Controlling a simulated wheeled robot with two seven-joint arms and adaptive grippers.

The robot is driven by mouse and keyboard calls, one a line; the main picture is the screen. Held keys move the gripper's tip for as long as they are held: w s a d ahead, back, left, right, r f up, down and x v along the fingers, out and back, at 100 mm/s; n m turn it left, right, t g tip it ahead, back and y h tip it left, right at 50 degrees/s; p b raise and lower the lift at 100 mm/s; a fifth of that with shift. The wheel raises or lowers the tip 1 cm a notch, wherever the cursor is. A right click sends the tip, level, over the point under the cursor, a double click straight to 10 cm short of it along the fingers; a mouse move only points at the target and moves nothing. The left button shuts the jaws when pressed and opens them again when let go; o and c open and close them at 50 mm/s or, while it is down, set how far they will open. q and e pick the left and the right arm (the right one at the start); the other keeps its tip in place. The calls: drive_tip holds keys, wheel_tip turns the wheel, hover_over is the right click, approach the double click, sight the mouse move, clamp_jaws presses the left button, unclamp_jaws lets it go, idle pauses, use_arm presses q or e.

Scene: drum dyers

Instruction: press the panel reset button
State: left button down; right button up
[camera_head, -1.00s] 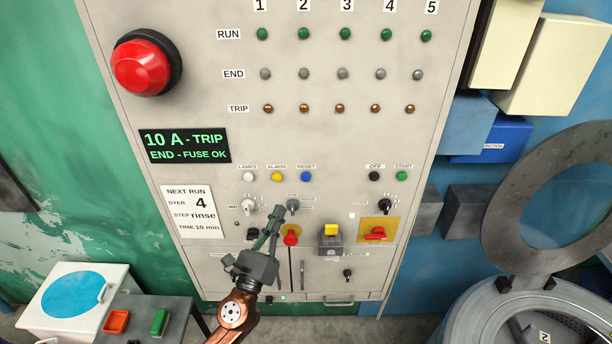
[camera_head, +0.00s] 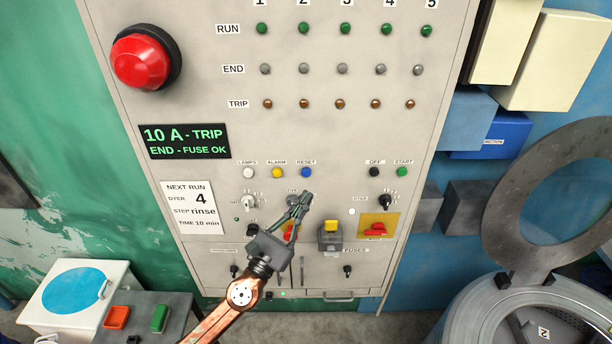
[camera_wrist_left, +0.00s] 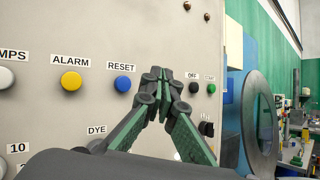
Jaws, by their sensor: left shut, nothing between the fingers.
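The blue RESET button (camera_head: 306,172) sits on the panel (camera_head: 320,135) under its RESET label, right of the yellow ALARM button (camera_head: 277,172). It also shows in the left wrist view (camera_wrist_left: 123,84), left of the fingertips. My left gripper (camera_head: 304,196) is shut and empty. In the head view its tips are just below the RESET button; in the wrist view there is a sideways gap between tips and button. I cannot tell how far they stand from the panel. My right gripper is not in view.
The white LAMPS button (camera_head: 249,172) is further left; the black OFF button (camera_head: 374,172) and green START button (camera_head: 402,171) are to the right. Below are selector knobs, a yellow-topped fuse block (camera_head: 331,233) and a red switch (camera_head: 375,229). A display (camera_head: 185,142) reads 10 A - TRIP.

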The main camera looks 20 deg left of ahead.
sight(306, 173)
use_arm(q)
drive_tip(key=w, duration=0.2)
drive_tip(key=w+a+b, duration=0.1)
drive_tip(key=w, duration=0.1)
drive_tip(key=w+b, duration=0.1)
drive_tip(key=w, duration=0.1)
drive_tip(key=shift+a, duration=0.35)
idle(1.1)
drive_tip(key=shift+w, duration=0.25)
drive_tip(key=shift+w+a, duration=0.1)
drive_tip(key=shift+w, duration=0.1)
